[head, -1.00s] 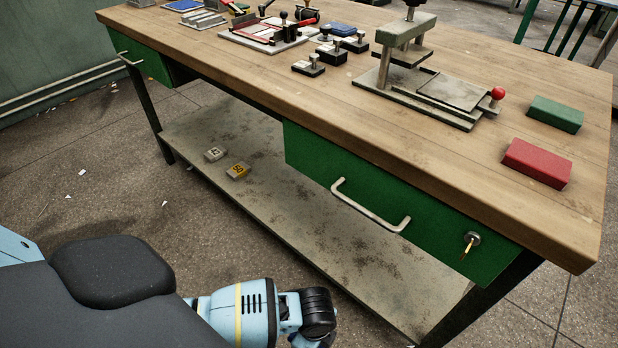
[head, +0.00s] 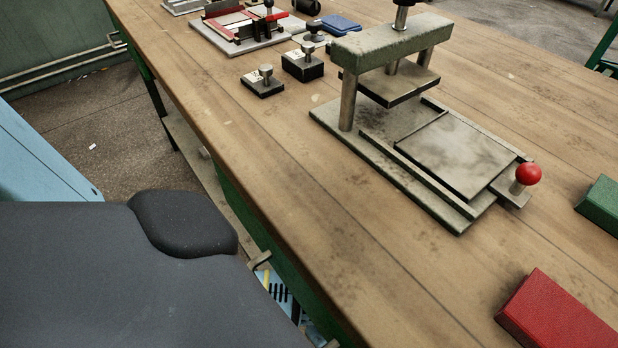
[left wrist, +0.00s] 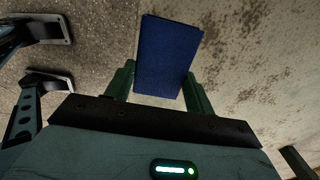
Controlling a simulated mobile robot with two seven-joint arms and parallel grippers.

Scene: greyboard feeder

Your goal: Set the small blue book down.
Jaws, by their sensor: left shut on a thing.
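The small blue book (left wrist: 167,55) shows in the left wrist view, upright in the frame between the green fingers of my left gripper (left wrist: 160,86). The gripper is shut on the book's lower part, and the book sticks out beyond the fingertips. In the head view neither the held book nor the left gripper's fingers can be seen. My right gripper is in neither view.
The wooden bench (head: 290,190) carries a press (head: 390,50) with a red knob, a red book (head: 560,315) and a green book (head: 603,205) at right. Hand stamps (head: 263,82) and a blue pad (head: 340,25) stand farther back. Bare wood lies in front of the press.

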